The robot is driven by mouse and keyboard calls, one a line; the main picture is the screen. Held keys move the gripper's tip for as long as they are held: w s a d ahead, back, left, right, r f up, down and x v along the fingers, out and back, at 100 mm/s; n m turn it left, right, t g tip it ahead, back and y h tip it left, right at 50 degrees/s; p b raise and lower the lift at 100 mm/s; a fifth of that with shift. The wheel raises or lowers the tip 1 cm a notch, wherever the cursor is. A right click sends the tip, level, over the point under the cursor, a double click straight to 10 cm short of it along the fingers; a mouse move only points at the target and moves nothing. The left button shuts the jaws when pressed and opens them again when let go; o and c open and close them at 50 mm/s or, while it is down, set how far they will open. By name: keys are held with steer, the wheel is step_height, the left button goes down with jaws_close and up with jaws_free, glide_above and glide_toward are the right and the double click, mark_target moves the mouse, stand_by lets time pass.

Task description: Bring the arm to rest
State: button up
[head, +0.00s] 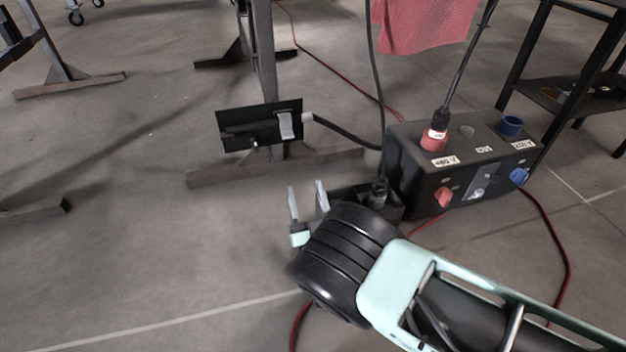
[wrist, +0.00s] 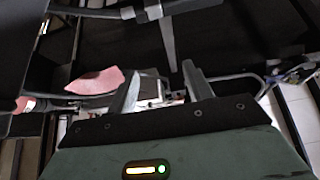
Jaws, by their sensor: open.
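My gripper (head: 307,203) is open, with its two grey fingers pointing up and apart in the head view. Nothing shows between the fingers. In the wrist view my gripper (wrist: 165,85) shows both fingers spread, with dark structure beyond them. My arm, dark and pale green, reaches in from the lower right of the head view. The gripper appears just in front of the black power box's left side in the picture; the exact distance I cannot tell.
A black power box (head: 420,170) with red and blue sockets stands right of my gripper. A black plate (head: 259,126) is on a metal stand behind it. Red cables (head: 566,258) cross the floor. A dark shelf (head: 570,97) stands at right. Floor at left is mostly clear.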

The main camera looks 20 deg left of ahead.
steer(key=w+d+r+m+g+h+p, duration=0.1)
steer(key=w+r+m+g+h+p, duration=0.25)
steer(key=r, duration=0.55)
steer(key=w+d+r+m+g+h+p, duration=0.1)
steer(key=w+d+r+g+h+p, duration=0.15)
steer(key=w+r+g+p, duration=0.4)
steer(key=s+d+r+n+g+p, duration=0.1)
steer(key=s+d+r+g+p, duration=0.2)
steer(key=s+r, duration=0.35)
steer(key=s+d+r+n+g+h+p, duration=0.1)
steer(key=s+d+r+p, duration=0.3)
steer(key=r, duration=0.4)
steer(key=s+d+r+n+g+p, duration=0.1)
steer(key=s+d+r+g+p, duration=0.2)
steer(key=s+r, duration=0.4)
steer(key=s+d+r+n+g+h+p, duration=0.4)
steer(key=s+d+r+p, duration=0.65)
steer(key=s+d, duration=0.6)
step_height(320, 180, up, 38)
steer(key=a+m+h+p, duration=0.1)
steer(key=p, duration=3.3)
steer(key=shift+s+a+f+p, duration=0.15)
steer(key=shift+s+f+p, duration=0.1)
steer(key=shift+p, duration=0.15)
